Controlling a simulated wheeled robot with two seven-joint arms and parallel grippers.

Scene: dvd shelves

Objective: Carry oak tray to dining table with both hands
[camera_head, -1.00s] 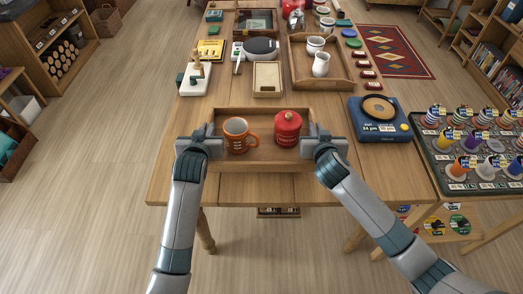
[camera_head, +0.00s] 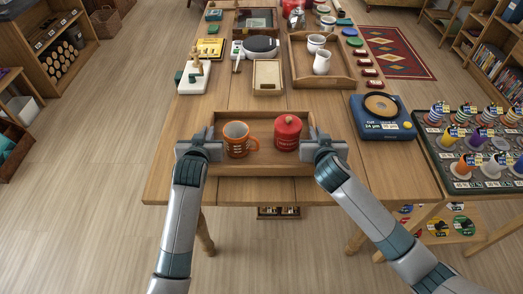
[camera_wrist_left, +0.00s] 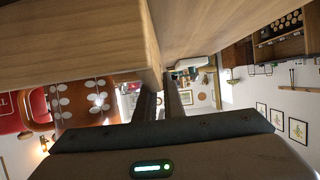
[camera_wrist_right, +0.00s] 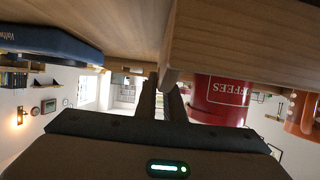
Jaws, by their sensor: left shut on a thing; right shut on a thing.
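The oak tray (camera_head: 262,171) is at the near side of the wooden table (camera_head: 400,178), level, carrying an orange mug (camera_head: 236,141) and a red lidded canister (camera_head: 288,134). My left gripper (camera_head: 211,141) is shut on its left end wall. My right gripper (camera_head: 313,140) is shut on its right end wall. The tray's wood fills much of the left wrist view (camera_wrist_left: 75,40) and the right wrist view (camera_wrist_right: 240,42), where part of the canister (camera_wrist_right: 222,95) shows. I cannot tell whether the tray touches the tabletop.
A blue scale (camera_head: 395,128) stands to the tray's right. Behind are a second tray (camera_head: 321,82) with white cups, a small wooden box (camera_head: 267,78) and a white board (camera_head: 194,78). A rack of spools (camera_head: 470,165) stands at the right. The tabletop left of the tray is clear.

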